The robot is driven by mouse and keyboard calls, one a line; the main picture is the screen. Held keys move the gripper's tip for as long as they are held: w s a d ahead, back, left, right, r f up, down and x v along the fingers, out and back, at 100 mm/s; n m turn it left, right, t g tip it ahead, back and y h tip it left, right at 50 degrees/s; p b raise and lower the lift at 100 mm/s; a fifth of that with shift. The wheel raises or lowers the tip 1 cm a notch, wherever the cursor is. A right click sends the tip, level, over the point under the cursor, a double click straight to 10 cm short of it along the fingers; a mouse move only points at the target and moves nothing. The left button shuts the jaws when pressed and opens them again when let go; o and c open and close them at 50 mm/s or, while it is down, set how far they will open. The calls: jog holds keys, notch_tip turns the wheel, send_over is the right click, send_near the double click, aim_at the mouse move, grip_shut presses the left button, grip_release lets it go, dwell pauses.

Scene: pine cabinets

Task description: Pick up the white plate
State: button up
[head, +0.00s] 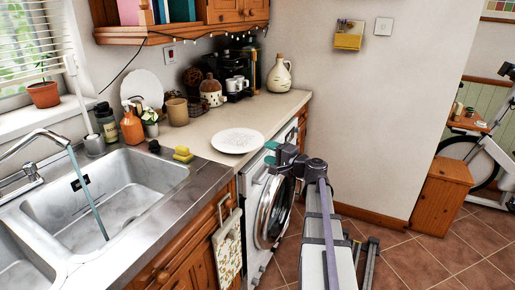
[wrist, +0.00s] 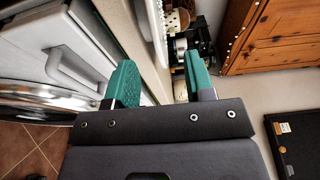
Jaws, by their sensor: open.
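The white plate (head: 237,140) lies flat on the beige countertop, near its front edge and right of the sink. My gripper (head: 271,152) is just right of the plate in the head view, in front of the washing machine, and appears apart from it. In the wrist view my gripper (wrist: 160,80) shows two green fingers spread wide with nothing held between them. A pale upright strip beyond the fingers may be the plate seen edge-on, but I cannot tell for sure. A second white plate (head: 143,88) stands upright against the wall at the back.
The washing machine (head: 268,208) stands below the counter beside my arm. The sink (head: 110,200), a yellow sponge (head: 183,154) and an orange bottle (head: 132,127) are left of the plate. A cream jug (head: 279,75) and mugs stand behind. The countertop right around the plate is clear.

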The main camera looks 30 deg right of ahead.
aim_at(258, 147)
jog(key=x, duration=0.5)
jog(key=shift+w+a, duration=0.15)
jog(key=shift+w, duration=0.2)
grip_shut()
dwell(0.6)
dwell(0.3)
notch_tip(258, 147, up, 2)
jog(key=shift+r+p, duration=0.25)
jog(key=shift+p, duration=1)
jog(key=s+d+r+p, duration=0.2)
jog(key=s, duration=0.4)
jog(key=s+d+r+p, duration=0.2)
jog(key=s+r+p, duration=0.1)
jog(key=s, duration=0.4)
jog(key=shift+d, duration=0.2)
jog(key=shift+s, duration=0.2)
